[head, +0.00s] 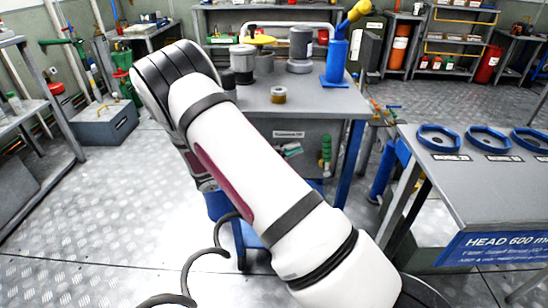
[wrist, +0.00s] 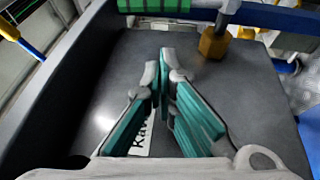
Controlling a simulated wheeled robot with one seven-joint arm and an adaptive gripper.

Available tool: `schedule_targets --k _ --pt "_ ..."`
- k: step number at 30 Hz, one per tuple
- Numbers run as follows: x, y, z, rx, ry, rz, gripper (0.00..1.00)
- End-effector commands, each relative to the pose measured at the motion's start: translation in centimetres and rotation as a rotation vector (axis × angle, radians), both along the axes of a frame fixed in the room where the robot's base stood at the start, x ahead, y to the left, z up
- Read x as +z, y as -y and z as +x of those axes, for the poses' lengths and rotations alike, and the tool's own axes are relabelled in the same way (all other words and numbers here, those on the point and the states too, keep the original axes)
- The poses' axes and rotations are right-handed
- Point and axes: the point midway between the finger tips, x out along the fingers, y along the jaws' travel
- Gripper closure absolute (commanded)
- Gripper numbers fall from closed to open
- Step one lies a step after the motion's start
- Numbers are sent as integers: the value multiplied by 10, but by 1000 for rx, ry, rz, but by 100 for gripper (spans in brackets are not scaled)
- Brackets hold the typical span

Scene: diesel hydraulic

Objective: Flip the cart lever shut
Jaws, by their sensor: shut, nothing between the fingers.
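My gripper (wrist: 164,58) shows in the wrist view, its teal-padded fingers drawn together at the tips with nothing between them. It is over a dark grey panel (wrist: 255,105) bearing a white label (wrist: 143,140), partly hidden by the fingers. A brass hexagonal piece (wrist: 214,43) with a grey rod is just beyond the fingertips to the right, apart from them. A green ribbed cylinder (wrist: 153,5) is cut off by the top edge. I cannot tell for sure which part is the cart lever. In the head view my arm crosses the middle, and the gripper is not visible.
A grey workbench (head: 345,103) holds canisters and a blue stand (head: 337,65). A grey table (head: 455,180) with blue rings (head: 438,138) stands at the right. A blue bar (wrist: 270,16) and a dark raised edge (wrist: 55,75) border the panel.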

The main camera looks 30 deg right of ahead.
Motion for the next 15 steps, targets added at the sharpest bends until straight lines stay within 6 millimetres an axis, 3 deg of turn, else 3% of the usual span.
schedule_targets --k 6,15 --pt "3 22 -23 -1 -1 2 100" --pt "5 30 -35 0 -1 1 100"
